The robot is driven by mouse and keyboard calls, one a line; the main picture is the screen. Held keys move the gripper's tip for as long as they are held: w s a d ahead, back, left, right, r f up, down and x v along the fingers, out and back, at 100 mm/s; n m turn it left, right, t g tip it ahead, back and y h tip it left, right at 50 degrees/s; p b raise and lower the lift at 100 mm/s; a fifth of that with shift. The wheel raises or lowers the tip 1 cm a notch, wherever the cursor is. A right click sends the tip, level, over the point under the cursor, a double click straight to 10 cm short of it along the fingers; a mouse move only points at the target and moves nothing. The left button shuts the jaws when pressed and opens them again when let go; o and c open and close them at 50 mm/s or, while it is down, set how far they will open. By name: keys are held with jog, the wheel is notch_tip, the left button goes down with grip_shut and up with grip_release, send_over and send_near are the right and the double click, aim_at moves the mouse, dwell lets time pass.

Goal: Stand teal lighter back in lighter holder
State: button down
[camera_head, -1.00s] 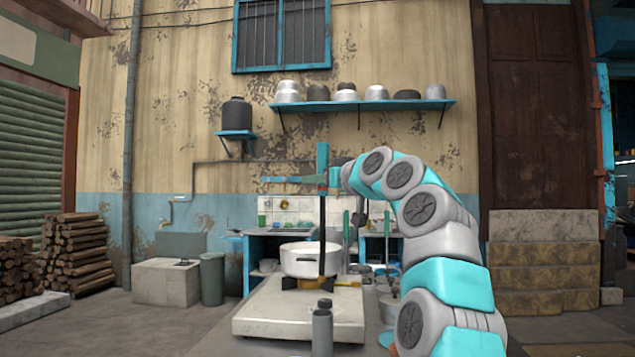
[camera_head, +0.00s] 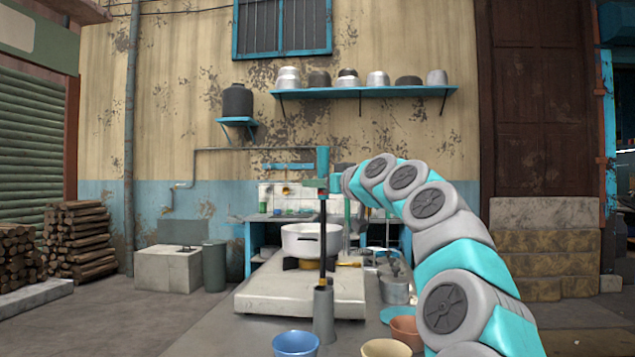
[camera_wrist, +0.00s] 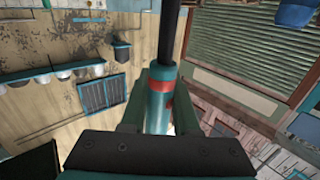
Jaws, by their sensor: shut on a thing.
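The teal lighter (camera_head: 322,160) stands upright in the head view, with its teal handle on top and its long dark rod pointing down. My gripper (camera_wrist: 160,88) is shut on its handle near a red band. The grey cylindrical lighter holder (camera_head: 323,318) stands upright on the counter, directly below the lighter in the picture. The rod's lower end meets the holder's top rim in the picture. I cannot tell how far the rod is inside. The holder is not visible in the wrist view.
A white pot (camera_head: 300,240) sits on the stove (camera_head: 275,298) behind the holder. A metal can (camera_head: 396,287) stands right of the stove.

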aim_at(325, 222)
jog(key=shift+f+b, duration=3.85)
jog(key=shift+f, duration=0.35)
jog(key=c, duration=0.6)
grip_release()
jog(key=shift+s+d, duration=0.1)
